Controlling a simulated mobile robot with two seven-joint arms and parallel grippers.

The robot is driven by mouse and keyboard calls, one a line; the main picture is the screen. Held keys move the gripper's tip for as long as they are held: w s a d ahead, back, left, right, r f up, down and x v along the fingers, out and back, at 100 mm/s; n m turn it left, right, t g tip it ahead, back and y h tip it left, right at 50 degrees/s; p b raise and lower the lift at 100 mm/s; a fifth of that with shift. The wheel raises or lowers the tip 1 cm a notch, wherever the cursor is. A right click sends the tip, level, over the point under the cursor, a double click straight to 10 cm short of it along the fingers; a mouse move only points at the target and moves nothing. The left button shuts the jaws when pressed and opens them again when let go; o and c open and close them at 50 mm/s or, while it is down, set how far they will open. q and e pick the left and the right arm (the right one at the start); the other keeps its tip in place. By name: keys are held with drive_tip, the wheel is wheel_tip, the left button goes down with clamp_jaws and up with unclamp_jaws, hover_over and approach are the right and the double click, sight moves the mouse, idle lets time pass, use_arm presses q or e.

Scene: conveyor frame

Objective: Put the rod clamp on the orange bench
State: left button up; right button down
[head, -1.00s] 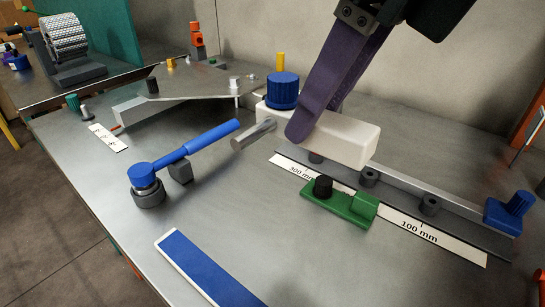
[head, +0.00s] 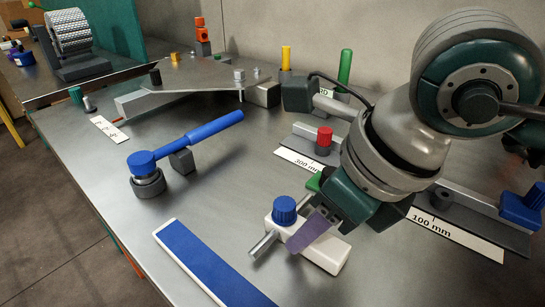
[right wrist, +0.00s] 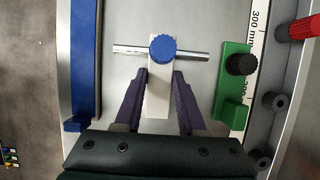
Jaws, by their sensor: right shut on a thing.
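The rod clamp is a white block with a blue knob and a short metal rod (head: 263,246) through one end. My right gripper (head: 312,234) has its purple fingers shut on the sides of the white block. In the right wrist view, the clamp (right wrist: 158,100) sits between the two fingers, with its rod across the front. The clamp is low over the grey bench top (head: 215,205); I cannot tell whether it touches it. No orange bench top is clearly in view; only a little orange shows below this bench's left edge. My left gripper is not in view.
A blue strip (head: 205,265) lies left of the clamp. A rail with a 300 mm scale (head: 302,159) and a red knob (head: 324,135) is behind it. A green block (right wrist: 234,85) stands by the scale. A blue-handled tool (head: 190,142) lies farther left.

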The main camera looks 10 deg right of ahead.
drive_tip(key=c, duration=0.5)
unclamp_jaws()
